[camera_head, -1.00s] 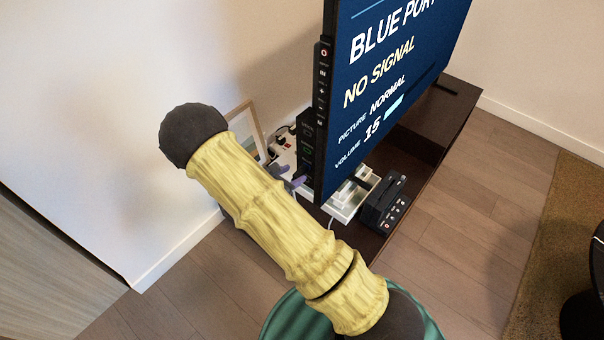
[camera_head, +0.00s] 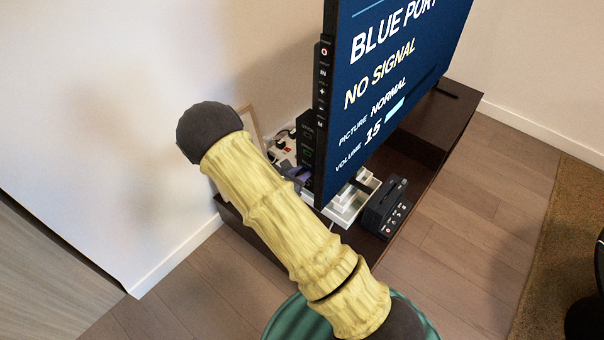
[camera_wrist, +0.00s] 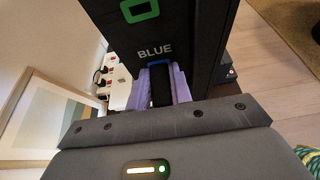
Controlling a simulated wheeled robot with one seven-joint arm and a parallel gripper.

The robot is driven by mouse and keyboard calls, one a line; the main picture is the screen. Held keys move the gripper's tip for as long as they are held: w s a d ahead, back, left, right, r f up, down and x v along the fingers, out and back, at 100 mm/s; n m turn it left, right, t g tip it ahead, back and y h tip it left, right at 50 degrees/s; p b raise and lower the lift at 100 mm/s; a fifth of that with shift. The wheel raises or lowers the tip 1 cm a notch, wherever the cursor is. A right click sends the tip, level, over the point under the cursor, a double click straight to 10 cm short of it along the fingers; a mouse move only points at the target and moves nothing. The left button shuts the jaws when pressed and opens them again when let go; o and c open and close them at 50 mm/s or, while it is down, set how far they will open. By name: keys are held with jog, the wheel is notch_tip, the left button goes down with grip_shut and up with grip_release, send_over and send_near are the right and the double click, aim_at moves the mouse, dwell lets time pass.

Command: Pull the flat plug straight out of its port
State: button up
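The flat plug (camera_wrist: 160,85) shows as a dark shape at the blue-outlined port (camera_wrist: 158,63), under the label BLUE on the black housing at the side of the TV. My gripper (camera_wrist: 161,78) has its two purple fingers at that port in the wrist view, one on each side of the dark shape. I see no clear gap between fingers and plug, but cannot tell whether they press on it. In the head view my gripper (camera_head: 298,173) is mostly hidden behind my yellow-sleeved arm, and the plug cannot be made out.
The TV (camera_head: 395,90) stands on a dark low stand (camera_head: 415,140). A white tray (camera_head: 352,200) and a black box with buttons (camera_head: 386,206) sit close by. A framed picture (camera_wrist: 50,125) and a white power strip (camera_wrist: 118,90) are left of the port.

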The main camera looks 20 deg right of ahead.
jog(key=shift+s+a+f, duration=0.1)
jog(key=shift+s+a, duration=0.65)
jog(key=shift+a, duration=0.3)
jog(key=shift+s+a+f, duration=0.1)
jog(key=shift+s+a, duration=0.65)
jog(key=shift+a, duration=0.25)
dwell(0.9)
jog(key=s+a, duration=0.1)
jog(key=s+a+p, duration=0.1)
jog(key=a, duration=0.1)
jog(key=shift+s+a+f, duration=0.1)
jog(key=shift+f, duration=0.1)
dwell(0.5)
